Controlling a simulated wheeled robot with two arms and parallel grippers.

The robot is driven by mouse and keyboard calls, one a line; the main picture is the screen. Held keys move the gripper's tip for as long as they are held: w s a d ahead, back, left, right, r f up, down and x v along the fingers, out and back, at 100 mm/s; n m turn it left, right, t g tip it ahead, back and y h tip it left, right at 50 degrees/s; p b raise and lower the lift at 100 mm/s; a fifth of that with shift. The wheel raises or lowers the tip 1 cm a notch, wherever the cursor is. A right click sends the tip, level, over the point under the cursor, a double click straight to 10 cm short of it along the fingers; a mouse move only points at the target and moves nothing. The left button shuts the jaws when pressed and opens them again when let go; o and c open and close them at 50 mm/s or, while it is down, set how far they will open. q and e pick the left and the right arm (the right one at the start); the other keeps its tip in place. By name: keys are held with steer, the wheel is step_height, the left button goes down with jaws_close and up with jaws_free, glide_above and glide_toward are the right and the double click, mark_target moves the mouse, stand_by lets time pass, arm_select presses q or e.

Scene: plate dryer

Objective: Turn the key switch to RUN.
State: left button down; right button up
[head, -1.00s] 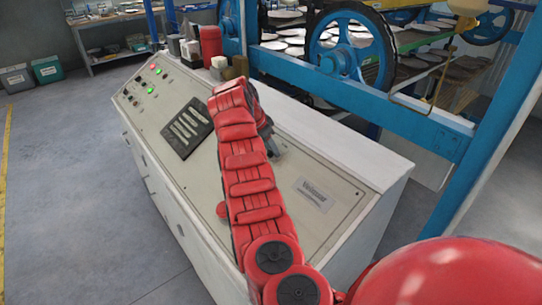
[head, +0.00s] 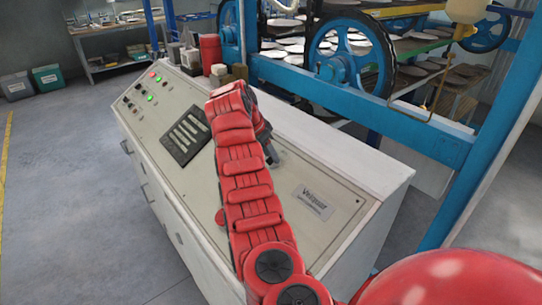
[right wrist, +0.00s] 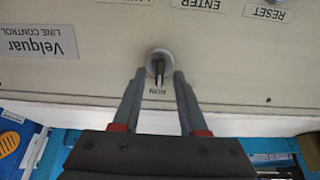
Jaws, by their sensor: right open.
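The key switch (right wrist: 158,62) shows in the right wrist view as a round metal collar on the cream panel, with a dark narrow key standing out of it. In the head view my right gripper (head: 270,150) is over the console's sloping panel (head: 275,205), and the key switch is hidden there. My left gripper is not in view.
In the right wrist view, ENTER (right wrist: 197,4) and RESET (right wrist: 264,12) labels and a Velquar nameplate (right wrist: 39,38) appear upside down. A blue frame (head: 430,135) stands to the right.

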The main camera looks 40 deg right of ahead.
steer(key=p+v, duration=0.2)
steer(key=v, duration=1.4)
steer(key=shift+r, duration=0.2)
steer(key=shift+s+a+f, duration=0.1)
